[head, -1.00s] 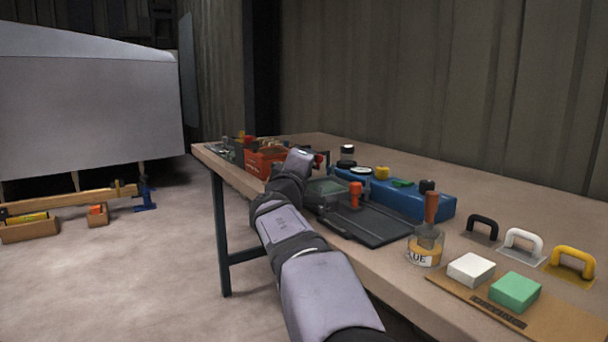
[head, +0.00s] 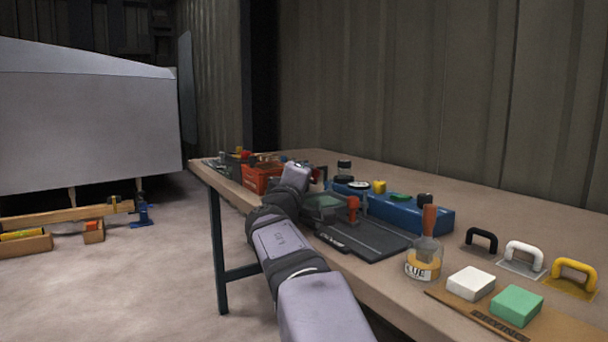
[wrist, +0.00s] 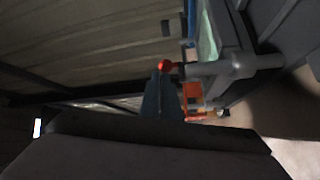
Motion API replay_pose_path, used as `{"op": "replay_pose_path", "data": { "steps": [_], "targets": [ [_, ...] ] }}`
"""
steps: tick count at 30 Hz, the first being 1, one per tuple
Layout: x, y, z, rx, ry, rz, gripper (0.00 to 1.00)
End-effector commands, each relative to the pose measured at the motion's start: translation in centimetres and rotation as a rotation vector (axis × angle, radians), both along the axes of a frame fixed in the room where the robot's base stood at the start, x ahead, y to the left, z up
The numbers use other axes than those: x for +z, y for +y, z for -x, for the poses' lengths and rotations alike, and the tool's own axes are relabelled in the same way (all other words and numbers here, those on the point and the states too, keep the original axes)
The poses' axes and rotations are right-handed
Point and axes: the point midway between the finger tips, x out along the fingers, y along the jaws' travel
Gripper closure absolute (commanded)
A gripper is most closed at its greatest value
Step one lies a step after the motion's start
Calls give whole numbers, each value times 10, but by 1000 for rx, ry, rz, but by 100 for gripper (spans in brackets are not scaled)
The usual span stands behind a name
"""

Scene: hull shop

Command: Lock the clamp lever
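In the wrist view a red ball knob (wrist: 165,66) sits on the end of a grey lever bar (wrist: 195,69), which runs right into a grey cylindrical pivot. My gripper (wrist: 164,72) shows as blue-grey tapered fingers whose tips reach the knob, touching it or very close. The fingers overlap in this view, so their gap and any hold on the knob cannot be made out. In the head view my arm's wrist hides the gripper and most of the clamp, above the far part of the bench.
The bench (head: 480,205) holds a red crate (head: 258,180), a blue case (head: 400,212), a dark flat tray (head: 365,237), a glue jar (head: 424,258), white (head: 470,283) and green (head: 516,304) blocks, and several handles at right. The bench's back right is clear.

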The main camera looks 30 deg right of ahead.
Motion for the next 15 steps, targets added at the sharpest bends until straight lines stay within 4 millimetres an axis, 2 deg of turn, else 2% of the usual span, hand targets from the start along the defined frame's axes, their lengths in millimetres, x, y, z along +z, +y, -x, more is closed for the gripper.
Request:
{"op": "replay_pose_path", "data": {
  "steps": [2, 8, 15],
  "targets": [
    [4, 1, 5, -22, -5, 0, 100],
    [15, 39, 0, 7, -5, 5, 100],
    [9, 25, 45, 3, -6, 6, 100]
  ]
}}
